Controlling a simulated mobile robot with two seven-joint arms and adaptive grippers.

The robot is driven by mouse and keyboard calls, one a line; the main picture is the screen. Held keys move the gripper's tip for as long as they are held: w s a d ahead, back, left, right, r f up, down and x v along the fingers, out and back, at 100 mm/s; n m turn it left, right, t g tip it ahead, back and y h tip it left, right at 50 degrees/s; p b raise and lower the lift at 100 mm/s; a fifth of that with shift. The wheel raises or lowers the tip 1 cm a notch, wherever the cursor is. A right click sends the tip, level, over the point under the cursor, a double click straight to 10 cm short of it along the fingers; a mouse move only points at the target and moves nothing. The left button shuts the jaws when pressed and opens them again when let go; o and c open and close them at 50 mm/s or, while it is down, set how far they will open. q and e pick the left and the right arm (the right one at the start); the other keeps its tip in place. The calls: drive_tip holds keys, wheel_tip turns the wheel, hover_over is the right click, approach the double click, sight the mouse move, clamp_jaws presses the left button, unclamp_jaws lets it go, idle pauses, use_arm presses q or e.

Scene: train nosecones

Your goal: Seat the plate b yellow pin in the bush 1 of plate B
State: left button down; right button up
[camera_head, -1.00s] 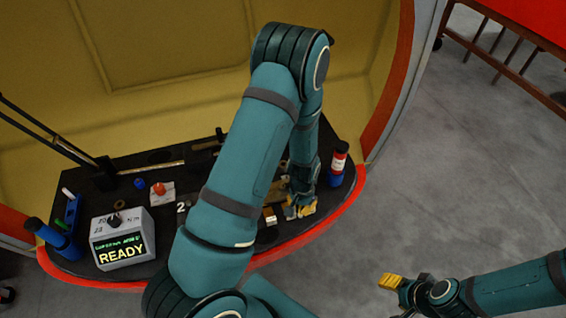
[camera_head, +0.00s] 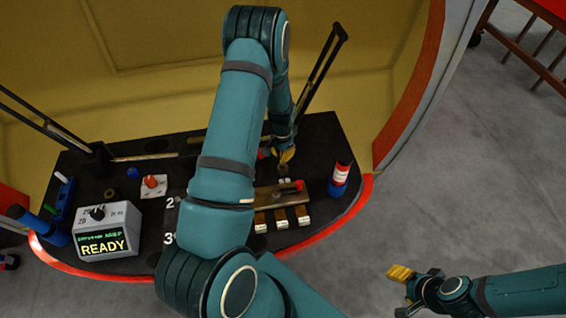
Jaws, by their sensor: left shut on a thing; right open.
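My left gripper (camera_head: 285,155), with yellow fingertips, is low over the dark deck at its back right. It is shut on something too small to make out. A small greyish round part (camera_head: 282,170) shows just below its fingertips; I cannot tell whether they touch. I cannot pick out the yellow pin for certain, nor tell which part is plate B or its bush 1. A flat brown plate (camera_head: 272,195) with a red knob (camera_head: 299,185) lies in front of the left gripper. My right gripper (camera_head: 401,273) is open and empty, away from the deck at lower right.
Several small brown-and-white blocks (camera_head: 281,219) stand near the deck's front. A grey box reading READY (camera_head: 104,232) and a red-topped part (camera_head: 152,184) are at left. My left arm hides the deck's middle.

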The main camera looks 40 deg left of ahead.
sight(282, 162)
use_arm(q)
drive_tip(key=shift+f, duration=2.2)
drive_tip(key=shift+b, duration=0.4)
drive_tip(key=c, duration=1.1)
unclamp_jaws()
drive_tip(key=shift+f, duration=0.1)
